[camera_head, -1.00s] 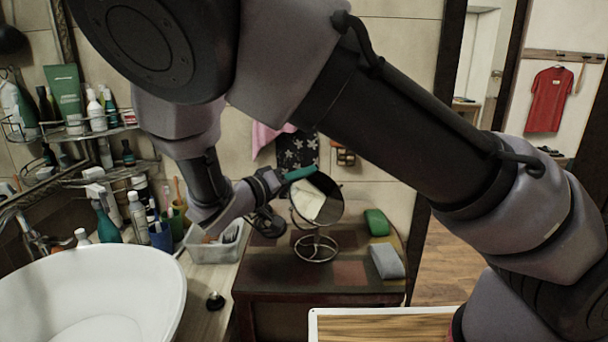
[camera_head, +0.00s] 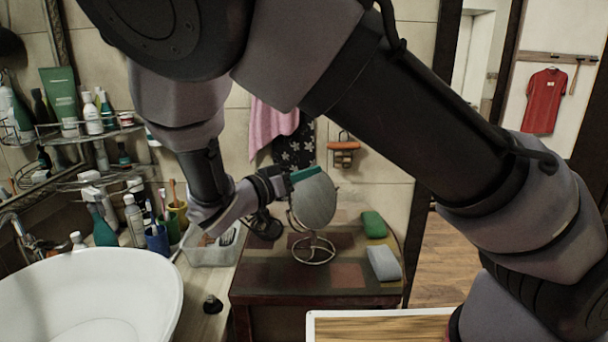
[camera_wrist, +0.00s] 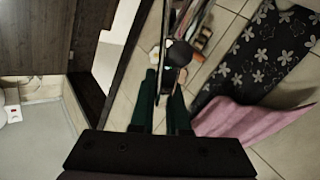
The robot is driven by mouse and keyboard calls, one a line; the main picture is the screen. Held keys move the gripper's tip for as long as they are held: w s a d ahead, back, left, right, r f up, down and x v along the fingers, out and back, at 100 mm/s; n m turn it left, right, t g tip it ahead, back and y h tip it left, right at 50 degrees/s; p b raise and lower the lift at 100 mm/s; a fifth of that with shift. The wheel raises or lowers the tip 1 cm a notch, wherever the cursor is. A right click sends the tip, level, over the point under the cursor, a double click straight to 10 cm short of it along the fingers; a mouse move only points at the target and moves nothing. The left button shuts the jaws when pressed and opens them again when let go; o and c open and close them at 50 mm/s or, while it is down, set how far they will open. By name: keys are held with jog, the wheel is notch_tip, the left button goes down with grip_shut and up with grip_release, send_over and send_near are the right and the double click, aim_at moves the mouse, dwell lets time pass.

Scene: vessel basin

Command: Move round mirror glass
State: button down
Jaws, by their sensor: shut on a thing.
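The round mirror glass (camera_head: 315,203) stands upright in a wire stand with a coiled ring base (camera_head: 314,250) on the dark wooden table. My gripper (camera_head: 301,174) is at the upper left rim of the mirror, with its teal fingers shut on it. In the wrist view the mirror (camera_wrist: 177,60) shows nearly edge-on, with a dark round knob on it, between the dark green fingers of my gripper (camera_wrist: 164,92). The exact contact between fingers and rim is partly hidden.
A green block (camera_head: 374,224) and a grey block (camera_head: 384,263) lie on the table's right side. A clear bin (camera_head: 208,250) and several bottles stand at left, beside the white basin (camera_head: 90,295). A pink towel (camera_head: 270,130) hangs behind. A wood-topped surface (camera_head: 380,328) is in front.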

jog(key=shift+s+d+r+m, duration=0.2)
jog(key=shift+s+d+m, duration=0.2)
jog(key=shift+m, duration=0.6)
jog(key=c, duration=0.9)
grip_release()
jog(key=shift+s, duration=0.1)
jog(key=v, duration=1)
jog(key=shift+s+a, duration=0.2)
jog(key=shift+a, duration=0.05)
